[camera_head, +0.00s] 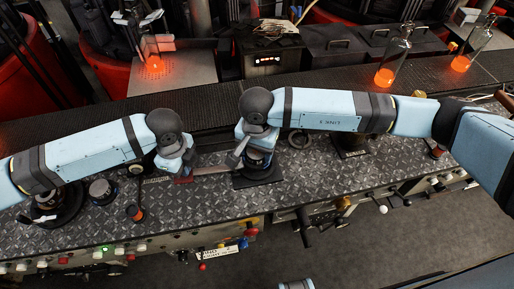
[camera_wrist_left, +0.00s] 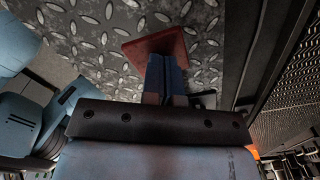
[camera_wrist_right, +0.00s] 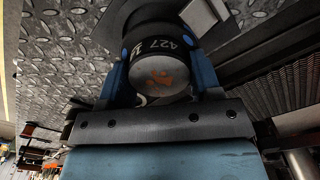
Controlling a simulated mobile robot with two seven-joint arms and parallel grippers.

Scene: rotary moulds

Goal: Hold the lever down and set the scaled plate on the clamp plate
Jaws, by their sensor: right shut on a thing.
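The scaled plate (camera_wrist_right: 158,70) is a round piece with a black numbered band and a grey top with an orange mark. My right gripper (camera_head: 258,158) is shut around its sides. It is over a dark square base (camera_head: 262,182), which seems to be the clamp plate's mount; the clamp plate is hidden, and I cannot tell whether they touch.
The bench (camera_head: 190,215) has a diamond-tread metal top. Round dark fixtures (camera_head: 101,191) stand to the left, with an orange-and-black knob (camera_head: 135,212). Another dark base (camera_head: 352,146) lies to the right. Glowing flasks (camera_head: 394,62) stand behind. Buttons and handles line the front edge.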

